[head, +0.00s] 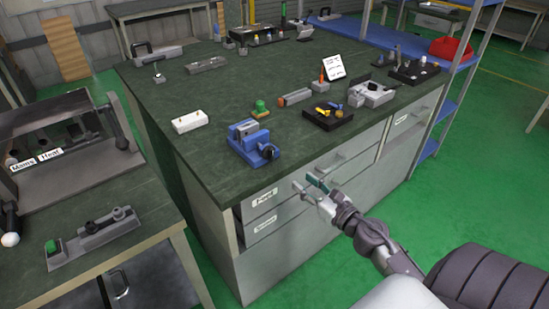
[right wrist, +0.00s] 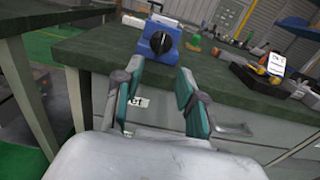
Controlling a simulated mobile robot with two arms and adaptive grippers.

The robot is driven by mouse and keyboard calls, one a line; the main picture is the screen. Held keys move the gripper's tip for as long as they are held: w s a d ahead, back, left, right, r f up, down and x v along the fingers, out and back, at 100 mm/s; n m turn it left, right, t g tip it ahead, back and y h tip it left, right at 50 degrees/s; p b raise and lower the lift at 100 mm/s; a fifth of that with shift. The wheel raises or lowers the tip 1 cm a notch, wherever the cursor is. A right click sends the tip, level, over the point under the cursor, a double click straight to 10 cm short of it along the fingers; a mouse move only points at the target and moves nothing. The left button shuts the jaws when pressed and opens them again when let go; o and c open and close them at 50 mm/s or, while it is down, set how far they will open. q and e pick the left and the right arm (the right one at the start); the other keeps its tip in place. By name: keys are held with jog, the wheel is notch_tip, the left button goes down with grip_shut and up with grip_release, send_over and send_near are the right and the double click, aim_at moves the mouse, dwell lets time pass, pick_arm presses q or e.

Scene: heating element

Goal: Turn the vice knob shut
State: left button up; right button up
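The blue vice (head: 249,141) sits near the front left corner of the green workbench top. Its black knob (head: 269,151) faces the bench's front edge. The vice (right wrist: 157,30) and its knob (right wrist: 161,42) also show in the right wrist view, straight ahead beyond the fingers. My right gripper (head: 311,184) is in front of the bench drawers, to the right of and below the vice, apart from it. In the right wrist view my right gripper (right wrist: 156,98) has its teal-padded fingers spread with nothing between them. My left gripper is not in view.
Other items stand on the workbench (head: 215,165): a green-topped part (head: 260,110), a white block (head: 190,121) and a black tray (head: 328,117) with yellow parts. Drawers with handles line its front. A Mains/Heat machine (head: 65,165) stands on a table at left.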

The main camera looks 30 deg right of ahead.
jog(key=p, duration=0.2)
send_near(273, 155)
jog(key=w, duration=0.1)
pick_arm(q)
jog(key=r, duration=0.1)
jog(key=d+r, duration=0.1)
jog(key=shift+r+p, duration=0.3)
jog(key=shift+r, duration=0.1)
pick_arm(e)
jog(key=w, duration=0.7)
jog(key=shift+w+a, duration=0.35)
jog(key=shift+w, duration=0.05)
jog(key=shift+c, duration=0.2)
grip_shut()
